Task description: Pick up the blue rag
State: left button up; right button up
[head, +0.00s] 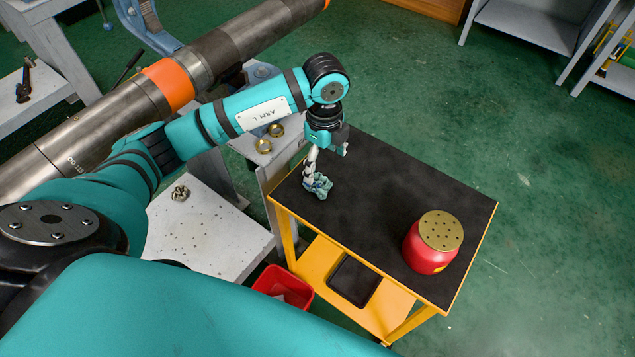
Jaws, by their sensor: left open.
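The blue rag (319,187) is a small crumpled light-blue cloth on the black top of the yellow cart (385,205), near its left end. My left gripper (326,163) is open and points down at the rag. One finger reaches down to the rag's left side and overlaps it in the picture. The other finger is higher and to the right, clear of the rag. I cannot tell whether the near finger touches the cloth. My right gripper is not in view.
A red canister with a perforated brass top (434,241) stands at the cart's right end. A large pipe with an orange band (168,84) lies across the upper left. A red bin (284,287) sits left of the cart. The cart top's middle is clear.

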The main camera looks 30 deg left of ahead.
aim_at(321, 183)
pick_arm(q)
notch_tip(321, 183, down, 4)
jog(key=shift+r, duration=0.25)
jog(key=shift+a+f+p, duration=0.2)
jog(key=shift+f+p, duration=0.1)
jog(key=shift+f, duration=2.4)
jog(key=shift+c, duration=0.3)
jog(key=c, duration=0.7)
jog(key=shift+c, duration=0.5)
jog(key=shift+r, duration=0.1)
